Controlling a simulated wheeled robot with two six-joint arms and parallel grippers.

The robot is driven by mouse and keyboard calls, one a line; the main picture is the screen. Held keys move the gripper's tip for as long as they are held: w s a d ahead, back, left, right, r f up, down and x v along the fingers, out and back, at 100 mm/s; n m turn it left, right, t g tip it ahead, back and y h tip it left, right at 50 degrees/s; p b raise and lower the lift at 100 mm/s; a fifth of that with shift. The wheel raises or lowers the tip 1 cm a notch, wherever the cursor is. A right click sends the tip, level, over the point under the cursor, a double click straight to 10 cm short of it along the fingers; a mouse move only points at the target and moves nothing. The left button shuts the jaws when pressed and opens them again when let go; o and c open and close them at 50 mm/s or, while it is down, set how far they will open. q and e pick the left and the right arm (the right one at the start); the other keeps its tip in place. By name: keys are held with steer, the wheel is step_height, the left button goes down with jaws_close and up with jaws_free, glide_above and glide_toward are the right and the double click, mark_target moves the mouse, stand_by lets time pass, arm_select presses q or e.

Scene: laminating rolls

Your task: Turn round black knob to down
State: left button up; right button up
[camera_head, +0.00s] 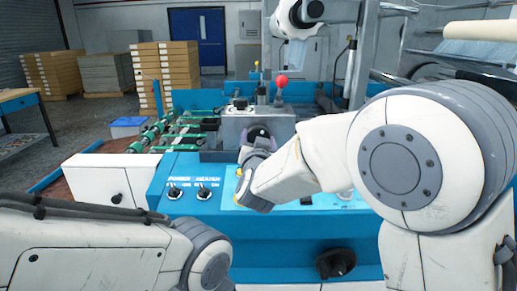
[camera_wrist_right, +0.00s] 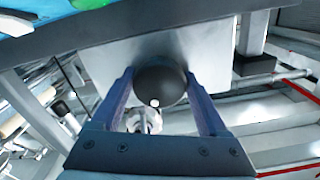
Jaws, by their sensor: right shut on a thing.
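The round black knob (camera_wrist_right: 160,82) sits between the two fingers of my right gripper (camera_wrist_right: 159,76) in the right wrist view. A small white dot shows on its face, toward the gripper's palm. The right gripper is shut on it, one finger on each side. In the head view the knob (camera_head: 258,132) is a dark shape on the front of the grey metal box (camera_head: 236,124), partly hidden by my right gripper (camera_head: 257,144). My left arm comes in at the lower left, but its gripper is not visible.
The blue panel below has power and heater switches (camera_head: 189,192), and another black knob (camera_head: 336,262) lower on its front. A lever with a red ball (camera_head: 281,81) stands behind the box. Green rollers (camera_head: 165,132) lie to the left. Stacked boxes (camera_head: 165,68) stand farther back.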

steer(key=m+b, duration=0.1)
steer(key=m, duration=0.1)
steer(key=m+b, duration=0.1)
steer(key=b, duration=0.1)
steer(key=shift+f+m, duration=0.2)
steer(key=shift+m, duration=0.2)
steer(key=m+b, duration=0.3)
steer(key=shift+m, duration=0.3)
steer(key=m+b, duration=0.5)
steer(key=m, duration=0.1)
steer(key=shift+r+b, duration=0.1)
steer(key=shift+b, duration=0.2)
steer(key=m+b, duration=0.2)
steer(key=m, duration=0.2)
steer(key=shift+b, duration=0.3)
steer(key=m+b, duration=0.2)
steer(key=m, duration=0.1)
steer(key=shift+m, duration=0.3)
steer(key=m+b, duration=0.2)
steer(key=m, duration=0.1)
steer(key=shift+r+m, duration=0.1)
steer(key=shift+m, duration=0.2)
steer(key=shift+d+r+m+b, duration=0.1)
steer(key=shift+m+b, duration=0.95)
steer(key=shift+m, duration=0.45)
